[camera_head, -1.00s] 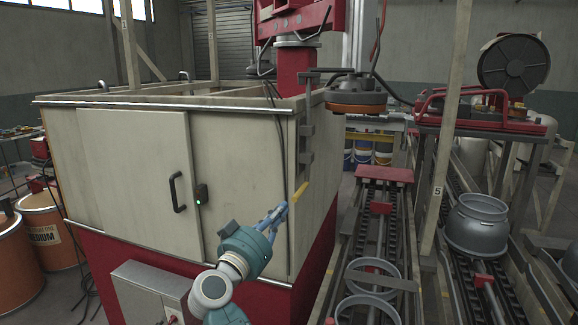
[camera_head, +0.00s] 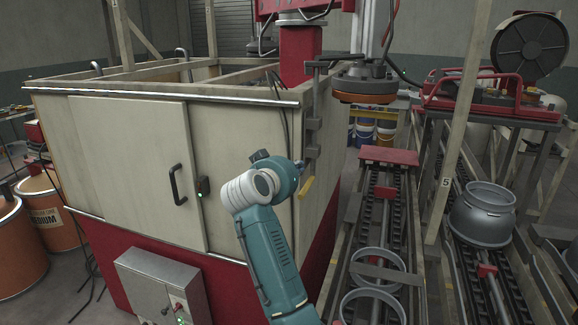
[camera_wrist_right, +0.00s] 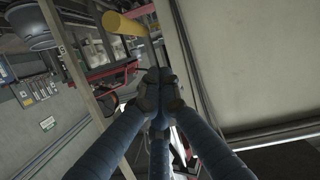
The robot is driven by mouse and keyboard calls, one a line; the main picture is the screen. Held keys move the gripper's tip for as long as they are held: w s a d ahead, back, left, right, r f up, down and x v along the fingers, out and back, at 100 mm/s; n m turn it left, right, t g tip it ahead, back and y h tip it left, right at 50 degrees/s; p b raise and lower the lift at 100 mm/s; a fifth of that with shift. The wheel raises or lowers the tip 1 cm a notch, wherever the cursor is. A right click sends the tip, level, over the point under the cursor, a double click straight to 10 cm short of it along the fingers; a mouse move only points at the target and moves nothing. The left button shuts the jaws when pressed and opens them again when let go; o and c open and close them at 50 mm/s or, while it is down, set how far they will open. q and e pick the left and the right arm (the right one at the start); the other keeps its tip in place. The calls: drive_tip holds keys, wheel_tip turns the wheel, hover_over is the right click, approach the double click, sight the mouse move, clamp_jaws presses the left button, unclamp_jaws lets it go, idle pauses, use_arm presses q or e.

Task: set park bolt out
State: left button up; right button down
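A yellow bar (camera_head: 306,188), which may be the park bolt's handle, sits below a grey bracket (camera_head: 313,135) at the cabinet's near right corner. In the right wrist view a yellow round bar (camera_wrist_right: 127,26) lies beyond and above the fingertips, apart from them in the picture. My right gripper (camera_wrist_right: 158,88) has its dark fingertips together, and I see nothing held between them. In the head view my right gripper (camera_head: 298,165) is mostly hidden behind my teal wrist, just up and left of the yellow bar. My left gripper is not in view.
The cream and red cabinet (camera_head: 130,150) stands close on the left, with a grey control box (camera_head: 150,285) low in front. A suspended round head (camera_head: 365,85) hangs to the right. Roller tracks with metal rings (camera_head: 372,303) and a pot (camera_head: 482,212) lie at right.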

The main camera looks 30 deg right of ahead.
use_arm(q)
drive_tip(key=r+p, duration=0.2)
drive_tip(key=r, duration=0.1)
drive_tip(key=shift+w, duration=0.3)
use_arm(e)
wheel_tip(320, 180, down, 12)
drive_tip(key=shift+s+r, duration=0.15)
drive_tip(key=shift+s, duration=0.3)
use_arm(q)
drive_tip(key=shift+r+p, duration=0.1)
drive_tip(key=shift+p, duration=0.25)
use_arm(e)
drive_tip(key=shift+r, duration=0.1)
